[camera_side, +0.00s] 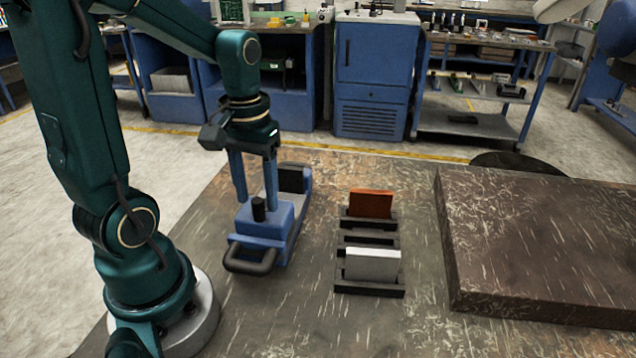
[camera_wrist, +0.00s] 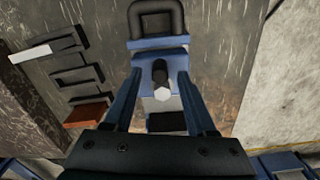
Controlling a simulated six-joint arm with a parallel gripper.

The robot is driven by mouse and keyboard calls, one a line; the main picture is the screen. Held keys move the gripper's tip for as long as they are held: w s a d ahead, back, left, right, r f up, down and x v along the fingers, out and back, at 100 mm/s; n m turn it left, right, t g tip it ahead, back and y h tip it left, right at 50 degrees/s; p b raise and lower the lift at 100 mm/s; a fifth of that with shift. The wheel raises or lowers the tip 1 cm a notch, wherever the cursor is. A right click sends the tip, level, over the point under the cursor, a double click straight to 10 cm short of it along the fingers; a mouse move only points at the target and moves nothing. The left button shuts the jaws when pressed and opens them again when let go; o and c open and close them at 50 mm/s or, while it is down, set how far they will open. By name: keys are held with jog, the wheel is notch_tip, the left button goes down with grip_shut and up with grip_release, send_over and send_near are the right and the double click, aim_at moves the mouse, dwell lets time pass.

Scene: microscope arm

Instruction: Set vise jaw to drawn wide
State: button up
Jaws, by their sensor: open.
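The vise stands on the table left of centre in the side view, with a blue movable jaw (camera_side: 268,220) toward the front and a dark jaw (camera_side: 293,179) at the back. A grey strip shows between the two jaws. A black knob (camera_side: 258,209) stands upright on the blue jaw, and a black loop handle (camera_side: 250,259) is at the front end. My gripper (camera_side: 256,200) points down over the vise, open. In the wrist view its fingers (camera_wrist: 161,75) lie on either side of the knob (camera_wrist: 160,72), apparently apart from it. Fingertip height is hard to tell.
A black slotted rack (camera_side: 370,290) stands right of the vise, holding a red-brown plate (camera_side: 370,204) and a white plate (camera_side: 372,265). A large raised dark slab (camera_side: 540,240) fills the table's right side. Bare table lies between vise and rack.

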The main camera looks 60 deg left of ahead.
jog(key=shift+r, duration=1.6)
jog(key=s+d+r+m+t, duration=0.2)
jog(key=d+m+t, duration=0.3)
jog(key=d, duration=0.4)
jog(key=shift+s+d+r+m+t, duration=0.3)
jog(key=shift+s+d+m, duration=0.1)
jog(key=shift+m, duration=0.5)
